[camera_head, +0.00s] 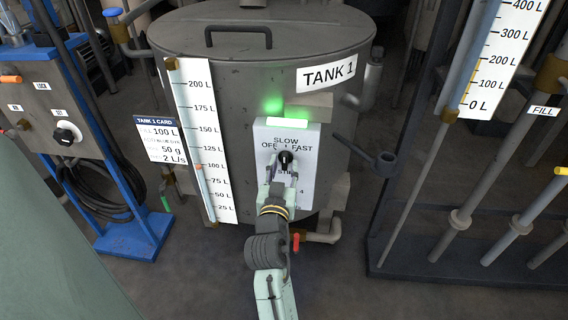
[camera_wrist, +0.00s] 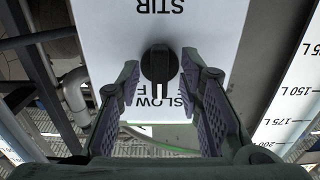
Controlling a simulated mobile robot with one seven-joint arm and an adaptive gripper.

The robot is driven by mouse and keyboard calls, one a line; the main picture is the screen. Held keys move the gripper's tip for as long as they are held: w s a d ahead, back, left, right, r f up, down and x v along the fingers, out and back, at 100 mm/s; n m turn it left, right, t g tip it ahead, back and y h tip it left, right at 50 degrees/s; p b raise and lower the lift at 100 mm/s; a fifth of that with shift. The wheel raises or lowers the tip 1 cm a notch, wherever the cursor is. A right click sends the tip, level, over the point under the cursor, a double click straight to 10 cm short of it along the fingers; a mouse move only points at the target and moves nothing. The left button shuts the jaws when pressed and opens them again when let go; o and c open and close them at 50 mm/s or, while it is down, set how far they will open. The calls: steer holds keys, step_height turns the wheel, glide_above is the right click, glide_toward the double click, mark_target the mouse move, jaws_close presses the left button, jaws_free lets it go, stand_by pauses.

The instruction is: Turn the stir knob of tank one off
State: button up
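The stir knob of tank one is a black knob (camera_head: 285,158) on a pale panel (camera_head: 305,180) at the front of the tank. In the head view, SLOW is above it, OFF at upper left and FAST at upper right. In the wrist view, which is upside down, the knob (camera_wrist: 158,64) has a white pointer directed at SLOW. My gripper (camera_wrist: 160,72) is open, with one finger on each side of the knob and visible gaps between. In the head view my gripper (camera_head: 281,170) covers the lower panel. A green lamp (camera_head: 287,122) glows atop the panel.
Tank 1 (camera_head: 225,110) carries a level scale (camera_head: 203,140) and a card (camera_head: 160,139) left of the panel. A blue-framed control stand (camera_head: 128,240) with a hose is at left. Pipes and a second scale (camera_head: 505,55) are at right.

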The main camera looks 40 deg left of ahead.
steer(key=shift+w+a, duration=0.2)
steer(key=shift+w, duration=0.15)
steer(key=shift+c, duration=0.3)
jaws_close()
